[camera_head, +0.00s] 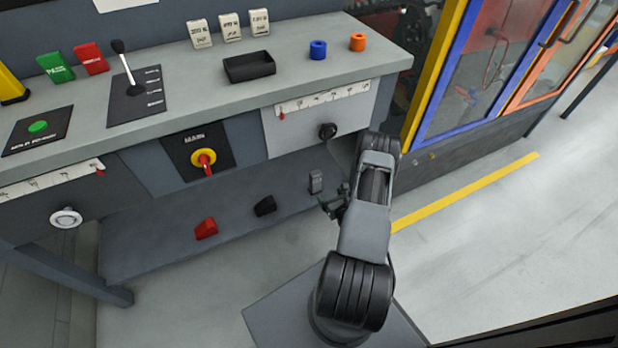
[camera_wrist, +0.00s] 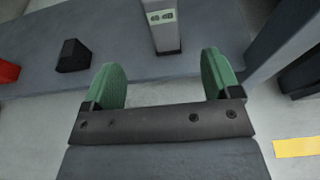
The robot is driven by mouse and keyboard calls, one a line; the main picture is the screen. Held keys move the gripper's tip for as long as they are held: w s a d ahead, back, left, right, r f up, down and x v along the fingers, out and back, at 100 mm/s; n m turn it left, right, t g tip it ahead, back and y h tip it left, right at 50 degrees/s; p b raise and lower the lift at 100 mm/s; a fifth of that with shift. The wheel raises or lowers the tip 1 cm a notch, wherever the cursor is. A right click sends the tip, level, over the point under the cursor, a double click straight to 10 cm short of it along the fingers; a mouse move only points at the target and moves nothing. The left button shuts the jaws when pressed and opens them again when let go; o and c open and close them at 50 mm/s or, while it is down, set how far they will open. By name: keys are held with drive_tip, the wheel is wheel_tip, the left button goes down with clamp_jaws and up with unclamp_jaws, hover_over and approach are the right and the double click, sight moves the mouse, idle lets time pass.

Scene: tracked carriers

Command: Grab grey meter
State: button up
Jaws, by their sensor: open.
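The grey meter (camera_head: 316,181) is a small upright grey box at the right end of the lower shelf in the head view. In the wrist view the grey meter (camera_wrist: 163,30) stands upright with a small greenish display, its top cut off by the frame edge. My gripper (camera_wrist: 166,80) has two green pads spread wide apart with nothing between them. The meter stands beyond the pads, roughly in line with the gap. In the head view my gripper (camera_head: 331,204) is a dark shape close to the meter, partly hidden by my arm.
A black block (camera_head: 266,206) and a red block (camera_head: 205,228) lie on the same lower shelf (camera_head: 150,255), left of the meter. The workbench top (camera_head: 200,95) overhangs the shelf, with a panel and black knob (camera_head: 327,131) above the meter. Open floor lies to the right.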

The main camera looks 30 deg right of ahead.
sight(317, 180)
drive_tip(key=b+x, duration=0.2)
drive_tip(key=x, duration=0.7)
drive_tip(key=shift+w+b, duration=0.15)
drive_tip(key=shift+b, duration=0.15)
drive_tip(key=b+x, duration=0.2)
drive_tip(key=x, duration=0.1)
drive_tip(key=shift+w+d+f, duration=0.1)
drive_tip(key=shift+w+f, duration=0.05)
drive_tip(key=shift+w, duration=0.2)
drive_tip(key=shift+w+d+f, duration=0.1)
drive_tip(key=shift+w, duration=0.6)
drive_tip(key=c, duration=1.1)
